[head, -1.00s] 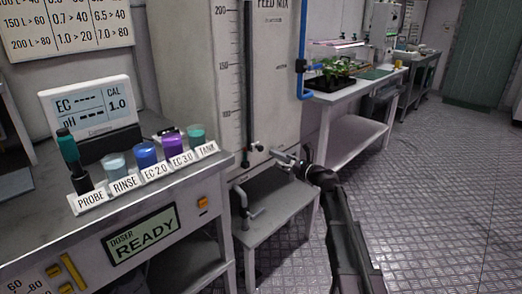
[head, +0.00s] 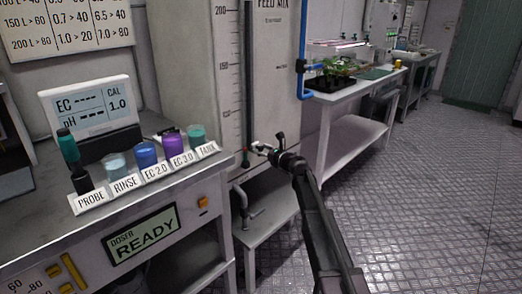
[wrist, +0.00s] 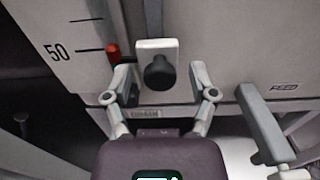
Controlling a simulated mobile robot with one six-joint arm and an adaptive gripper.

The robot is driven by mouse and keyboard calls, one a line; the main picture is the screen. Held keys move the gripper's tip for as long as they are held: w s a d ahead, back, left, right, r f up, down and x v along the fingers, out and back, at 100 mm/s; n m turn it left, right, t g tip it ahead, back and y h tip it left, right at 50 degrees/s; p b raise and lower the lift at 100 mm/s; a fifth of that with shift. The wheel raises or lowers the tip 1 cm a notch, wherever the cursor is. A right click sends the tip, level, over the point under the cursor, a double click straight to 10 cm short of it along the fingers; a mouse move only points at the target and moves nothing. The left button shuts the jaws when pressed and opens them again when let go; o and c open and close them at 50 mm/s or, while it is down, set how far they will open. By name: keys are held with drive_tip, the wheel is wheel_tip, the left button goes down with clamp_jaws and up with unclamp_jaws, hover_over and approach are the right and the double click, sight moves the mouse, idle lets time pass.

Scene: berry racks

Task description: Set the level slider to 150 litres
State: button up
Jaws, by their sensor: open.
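The level slider (wrist: 146,48) is a white plate with a round black knob (wrist: 159,73), at the low end of a dark vertical slot in the wrist view. The tank scale (head: 227,65) shows 200 and 150 higher up in the head view. My gripper (head: 256,148) is at the slot's low end in the head view and partly hides the slider. In the wrist view my gripper (wrist: 160,80) is open, one finger on each side of the knob.
A grey lever (wrist: 262,118) by the FEED label stands close to the right of my gripper. The counter (head: 135,212) with labelled cups is at the left, and a low stand (head: 262,225) is below the tank. The floor at the right is clear.

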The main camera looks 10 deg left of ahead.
drive_tip(key=shift+w+a, duration=0.15)
clamp_jaws()
drive_tip(key=shift+r, duration=0.1)
wheel_tip(320, 180, up, 34)
drive_tip(key=p, duration=3.4)
unclamp_jaws()
drive_tip(key=shift+a, duration=0.1)
